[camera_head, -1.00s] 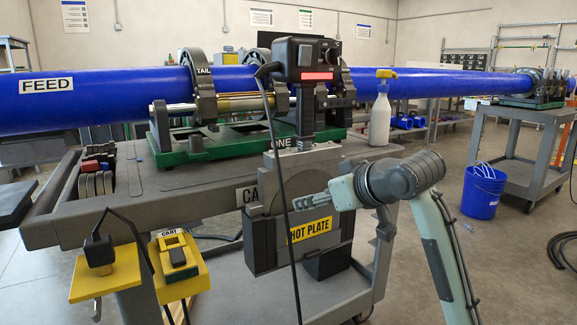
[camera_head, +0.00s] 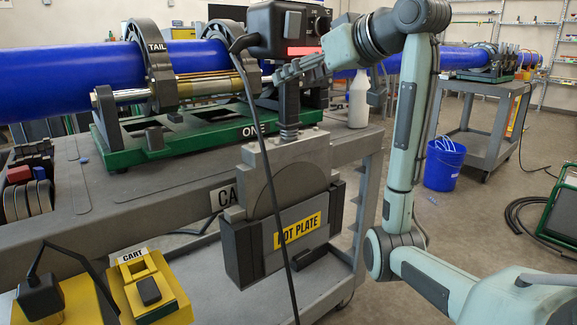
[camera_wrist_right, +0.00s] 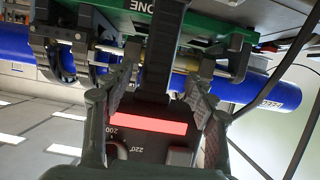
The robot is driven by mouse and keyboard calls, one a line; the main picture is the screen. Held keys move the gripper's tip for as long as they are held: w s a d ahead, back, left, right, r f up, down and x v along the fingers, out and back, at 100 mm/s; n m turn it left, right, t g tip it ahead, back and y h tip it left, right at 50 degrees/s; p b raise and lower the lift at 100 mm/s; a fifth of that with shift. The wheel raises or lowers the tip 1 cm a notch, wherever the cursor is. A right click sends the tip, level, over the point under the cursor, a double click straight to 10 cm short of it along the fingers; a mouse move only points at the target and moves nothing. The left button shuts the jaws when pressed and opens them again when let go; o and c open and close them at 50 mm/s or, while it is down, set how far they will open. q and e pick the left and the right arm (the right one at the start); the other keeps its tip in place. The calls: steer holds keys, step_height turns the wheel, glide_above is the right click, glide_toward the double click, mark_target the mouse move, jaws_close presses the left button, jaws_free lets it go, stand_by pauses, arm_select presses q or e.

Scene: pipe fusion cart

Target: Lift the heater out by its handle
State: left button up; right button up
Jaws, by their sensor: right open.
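The heater is a grey plate (camera_head: 285,165) standing in a dark holder labelled HOT PLATE (camera_head: 290,232) at the cart's front side. Its ribbed dark handle (camera_head: 289,105) rises from the plate to a black control box (camera_head: 284,28) with a red display. My right gripper (camera_head: 285,72) is at the upper handle, just under the control box. In the wrist view its fingers (camera_wrist_right: 160,95) are open, one on each side of the handle (camera_wrist_right: 158,70), with the red display (camera_wrist_right: 148,124) between them. Contact with the handle cannot be told. My left gripper is not in view.
A black cable (camera_head: 268,170) hangs from the control box in front of the holder. The green fusion machine (camera_head: 190,140) with blue pipe (camera_head: 70,85) stands on the cart (camera_head: 130,195) behind. A white spray bottle (camera_head: 358,100) is close behind my right arm.

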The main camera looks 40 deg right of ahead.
steer(key=x, duration=0.4)
steer(key=shift+d+r, duration=0.15)
steer(key=shift+r, duration=0.05)
jaws_close()
